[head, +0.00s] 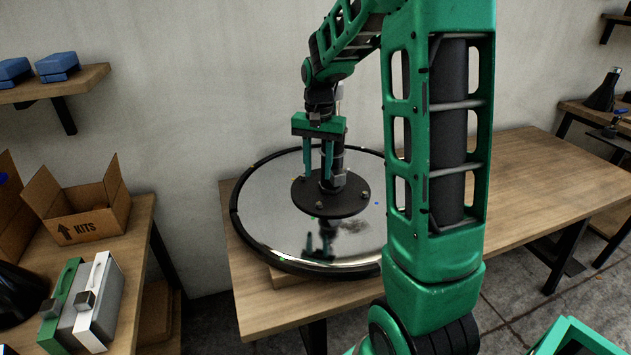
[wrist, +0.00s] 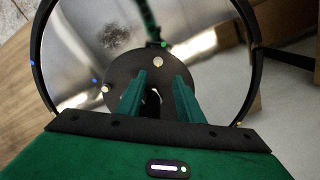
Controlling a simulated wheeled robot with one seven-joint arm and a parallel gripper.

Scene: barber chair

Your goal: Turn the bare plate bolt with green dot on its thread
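A round black plate (head: 345,205) lies at the middle of a shiny disc (head: 270,215) with a black rim. Bolt heads show on the plate: one at the front (head: 319,205) and one at the right (head: 364,194). In the wrist view a pale bolt (wrist: 158,62) sits near the plate's edge and another bolt (wrist: 105,88) at its left. A green dot (wrist: 163,44) shows beside the pale bolt; I cannot tell whether it is on a thread. My gripper (head: 317,177) points down over the plate, its fingers apart, also in the wrist view (wrist: 161,75). A dark post (head: 339,165) stands beside the fingers.
The disc rests on a wooden table (head: 510,165), clear to the right. Blue dots (wrist: 93,80) and a yellow dot (wrist: 238,124) mark the disc. A side table at left holds a cardboard box (head: 85,205) and cases (head: 95,305). A shelf (head: 60,83) hangs above.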

